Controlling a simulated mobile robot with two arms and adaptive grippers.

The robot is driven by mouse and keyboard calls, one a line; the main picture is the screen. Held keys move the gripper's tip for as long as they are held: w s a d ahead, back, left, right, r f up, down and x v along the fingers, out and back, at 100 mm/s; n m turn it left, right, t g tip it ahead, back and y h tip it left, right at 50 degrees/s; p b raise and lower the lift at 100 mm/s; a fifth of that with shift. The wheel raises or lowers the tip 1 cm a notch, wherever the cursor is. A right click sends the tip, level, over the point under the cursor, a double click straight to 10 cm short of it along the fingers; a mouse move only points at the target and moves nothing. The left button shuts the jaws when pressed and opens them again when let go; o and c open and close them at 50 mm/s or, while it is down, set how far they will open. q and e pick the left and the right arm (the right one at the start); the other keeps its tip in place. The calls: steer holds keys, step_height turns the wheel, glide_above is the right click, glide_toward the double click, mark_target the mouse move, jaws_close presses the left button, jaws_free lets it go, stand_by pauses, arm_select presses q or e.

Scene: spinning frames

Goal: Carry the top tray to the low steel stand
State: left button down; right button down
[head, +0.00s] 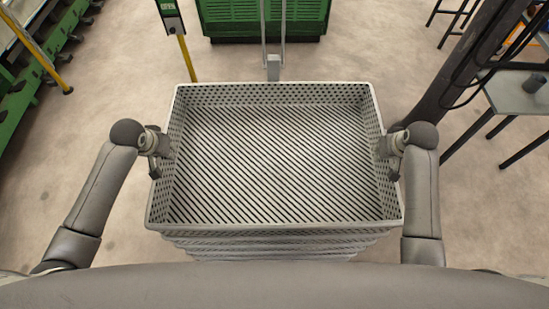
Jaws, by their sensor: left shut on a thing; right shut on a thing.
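The top tray (279,222) is a light grey, open tray with perforated walls and a slatted floor, and it is empty. It lies in front of me, over several similar trays (275,245) whose edges show below its near wall. I cannot tell whether it touches the tray under it. My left gripper (161,153) is shut on its left wall. My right gripper (388,153) is shut on its right wall. Both hold about halfway along the sides. I cannot make out for sure which thing is the low steel stand.
A green machine (262,18) stands beyond the tray. Green machinery (25,85) runs along the far left. A yellow post (187,58) with a dark panel is behind the tray. A grey table (518,92) and a dark column (465,65) are on the right. Bare floor lies on both sides.

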stand_by(0.5)
arm_select(q)
steer(key=shift+w+r, duration=0.1)
steer(key=shift+r, duration=0.05)
arm_select(e)
steer(key=shift+w+r, duration=0.1)
steer(key=shift+r, duration=0.05)
arm_select(q)
steer(key=shift+r, duration=0.1)
